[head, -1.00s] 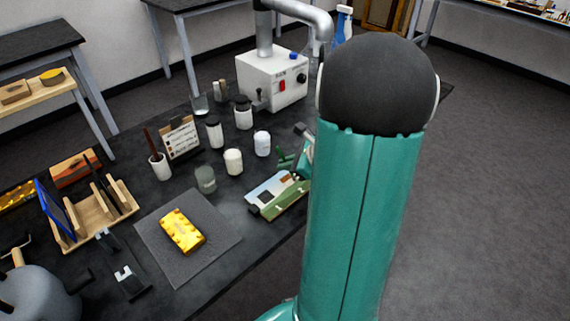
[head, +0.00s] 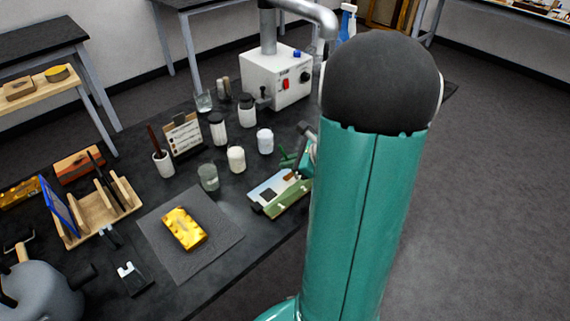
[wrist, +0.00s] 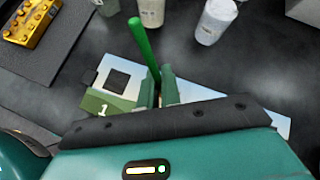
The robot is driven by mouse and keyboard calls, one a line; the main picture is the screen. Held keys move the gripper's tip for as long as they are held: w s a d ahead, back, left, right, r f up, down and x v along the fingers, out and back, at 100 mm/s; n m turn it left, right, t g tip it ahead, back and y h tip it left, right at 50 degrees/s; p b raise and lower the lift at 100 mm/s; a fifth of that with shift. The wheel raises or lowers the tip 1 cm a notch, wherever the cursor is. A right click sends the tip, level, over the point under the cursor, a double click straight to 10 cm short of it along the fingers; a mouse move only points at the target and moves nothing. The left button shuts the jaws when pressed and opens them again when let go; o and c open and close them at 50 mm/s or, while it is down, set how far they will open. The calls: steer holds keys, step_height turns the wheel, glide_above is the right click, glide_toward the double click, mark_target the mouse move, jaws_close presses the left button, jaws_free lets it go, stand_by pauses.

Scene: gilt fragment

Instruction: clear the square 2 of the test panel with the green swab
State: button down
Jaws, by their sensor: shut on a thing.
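The test panel (head: 288,203) lies on the dark bench in the head view, left of my arm. It has a pale face and a green front strip. In the wrist view the panel (wrist: 98,102) shows a dark square (wrist: 117,81) above the number 1. Square 2 cannot be made out; my gripper covers the panel's middle there. My gripper (wrist: 158,88) is shut on the green swab (wrist: 145,48), whose stick slants up from between the fingers over the panel. The swab's tip is hidden, so I cannot tell whether it touches. In the head view my arm partly hides the gripper.
A yellow gilt piece (head: 184,229) lies on a grey mat (head: 160,258). White-lidded jars (head: 236,158) and a glass (head: 208,177) stand behind the panel. A white box (head: 276,80) with a pipe stands at the back. A wooden rack (head: 99,206) is at left.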

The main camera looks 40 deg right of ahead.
steer(key=shift+d, duration=0.2)
steer(key=shift+a, duration=1.3)
steer(key=shift+d+f, duration=0.1)
steer(key=shift+d, duration=1.25)
steer(key=shift+s+a, duration=0.1)
steer(key=shift+a, duration=1.25)
steer(key=shift+d, duration=1.3)
steer(key=shift+a, duration=1.3)
